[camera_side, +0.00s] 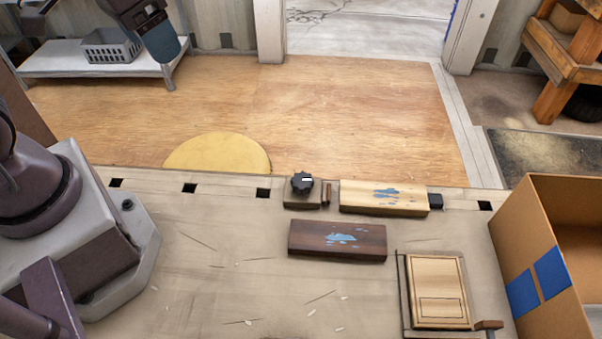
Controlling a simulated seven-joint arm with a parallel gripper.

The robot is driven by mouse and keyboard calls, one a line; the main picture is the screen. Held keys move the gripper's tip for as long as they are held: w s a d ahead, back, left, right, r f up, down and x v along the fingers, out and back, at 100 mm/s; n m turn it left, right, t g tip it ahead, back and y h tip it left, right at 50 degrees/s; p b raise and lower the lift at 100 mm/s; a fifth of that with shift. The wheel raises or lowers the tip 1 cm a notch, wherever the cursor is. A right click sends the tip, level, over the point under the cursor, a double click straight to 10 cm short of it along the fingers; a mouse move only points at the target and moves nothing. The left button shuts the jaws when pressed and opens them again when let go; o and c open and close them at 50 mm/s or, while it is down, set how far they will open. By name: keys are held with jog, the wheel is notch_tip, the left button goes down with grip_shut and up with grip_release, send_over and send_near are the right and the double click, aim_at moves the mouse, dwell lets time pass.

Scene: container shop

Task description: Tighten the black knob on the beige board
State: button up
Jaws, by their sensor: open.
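The black knob (302,184) is a lobed, dark disc with a short white mark on it. It sits on a small beige-brown board (300,204) at the back edge of the worktable. The white mark lies about level in the picture. The knob hides most of the board's top. I cannot tell how tight the knob is. My gripper is not in view, and nothing touches the knob.
A small brown upright piece (327,194) and a pale block with blue paint (385,197) stand right of the knob. A dark brown block (338,240) lies in front. A framed wooden panel (438,285) and a cardboard box (552,277) are at right. The table's left-middle is clear.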

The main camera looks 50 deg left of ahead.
jog(key=w+d+f+n+g+h, duration=0.3)
jog(key=w+d+f+n+g, duration=0.15)
jog(key=w+f+n, duration=0.7)
jog(key=n+t+h, duration=0.2)
jog(key=n, duration=0.4)
send_near(303, 179)
jog(key=shift+y, duration=0.3)
jog(key=x, duration=0.9)
jog(key=shift+d, duration=0.25)
jog(key=shift+s, duration=0.1)
jog(key=c, duration=0.9)
jog(key=shift+c, duration=0.2)
